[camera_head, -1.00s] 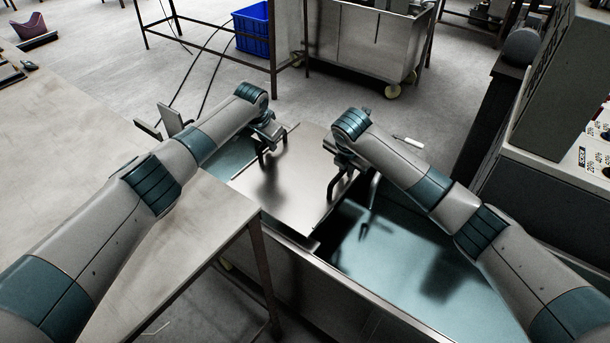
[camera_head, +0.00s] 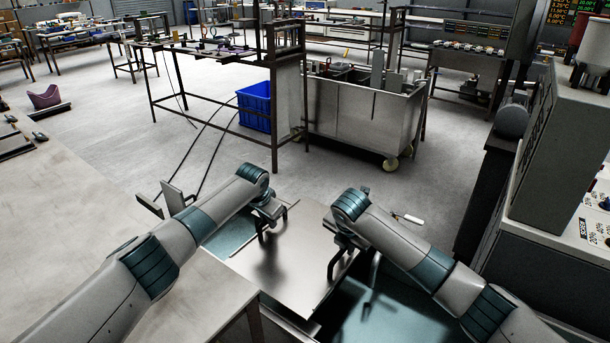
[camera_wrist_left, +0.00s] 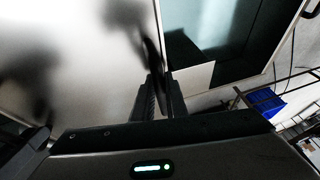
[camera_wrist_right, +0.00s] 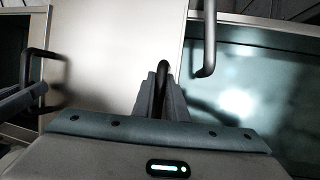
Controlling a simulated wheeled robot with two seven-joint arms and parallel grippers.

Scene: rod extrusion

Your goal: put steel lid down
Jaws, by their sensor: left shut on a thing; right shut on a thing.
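The steel lid (camera_head: 290,270) is a flat, shiny plate with dark handles, lying roughly level across part of the steel tank (camera_wrist_left: 272,57). Teal surface of the tank shows on both sides of it. My left gripper (camera_head: 264,226) is shut on the handle at the lid's left side. My right gripper (camera_head: 340,250) is shut on the handle (camera_wrist_right: 162,70) at its right side. The lid also fills much of the left wrist view (camera_wrist_left: 60,60) and the right wrist view (camera_wrist_right: 115,50). I cannot tell whether it touches the tank rim (camera_wrist_right: 250,20) or hangs just above.
A grey table (camera_head: 90,240) stands at the left. A control cabinet (camera_head: 560,170) is at the right.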

